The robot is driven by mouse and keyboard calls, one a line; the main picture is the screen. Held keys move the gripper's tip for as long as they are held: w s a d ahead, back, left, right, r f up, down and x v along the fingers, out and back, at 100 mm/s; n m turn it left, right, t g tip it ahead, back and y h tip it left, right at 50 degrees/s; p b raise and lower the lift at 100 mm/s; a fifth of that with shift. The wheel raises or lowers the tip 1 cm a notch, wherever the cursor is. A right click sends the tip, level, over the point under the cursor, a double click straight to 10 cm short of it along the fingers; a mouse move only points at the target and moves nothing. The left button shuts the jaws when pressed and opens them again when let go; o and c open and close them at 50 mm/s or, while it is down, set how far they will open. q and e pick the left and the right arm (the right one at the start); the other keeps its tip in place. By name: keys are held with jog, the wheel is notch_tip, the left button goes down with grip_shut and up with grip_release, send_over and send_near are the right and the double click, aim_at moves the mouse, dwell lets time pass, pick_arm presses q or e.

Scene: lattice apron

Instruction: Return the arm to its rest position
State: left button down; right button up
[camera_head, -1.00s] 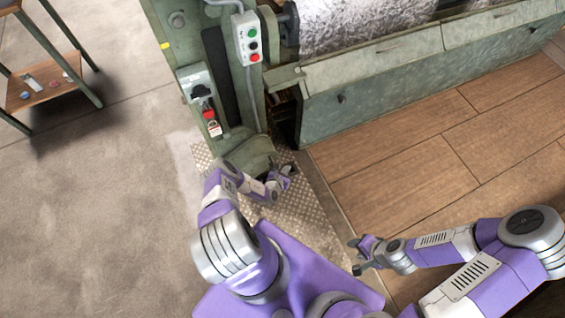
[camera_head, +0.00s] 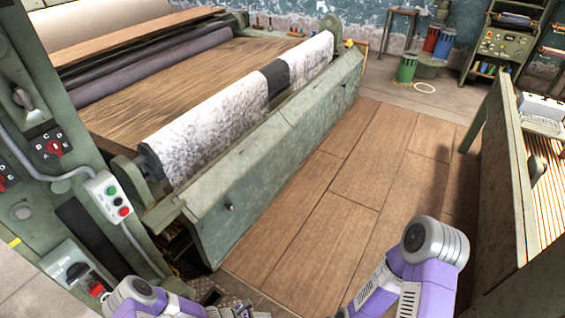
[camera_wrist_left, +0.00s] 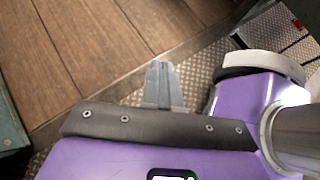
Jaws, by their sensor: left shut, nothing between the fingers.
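My left arm (camera_head: 150,300) shows at the bottom left of the head view, with its purple and grey links folded low beside the machine. My left gripper (camera_wrist_left: 162,88) shows in the left wrist view as grey fingers held together, with nothing between them. My right arm (camera_head: 420,275) shows bent at the bottom right of the head view. Its gripper is below the picture's edge.
A green machine (camera_head: 270,165) with a white speckled roll (camera_head: 215,120) runs along the left. A control box (camera_head: 108,198) with buttons stands near my left arm. A slatted bench (camera_head: 515,190) is at the right. The tiled floor (camera_head: 345,190) between them is clear.

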pick_arm(q)
jog(key=s+a+r+m+g+y, duration=0.2)
jog(key=s+r+m+g+y, duration=0.3)
jog(key=s+m, duration=0.55)
notch_tip(320, 180, up, 8)
jog(key=m+t+y, duration=0.1)
jog(key=m+t, duration=0.1)
jog(key=m, duration=0.6)
jog(key=shift+a, duration=0.35)
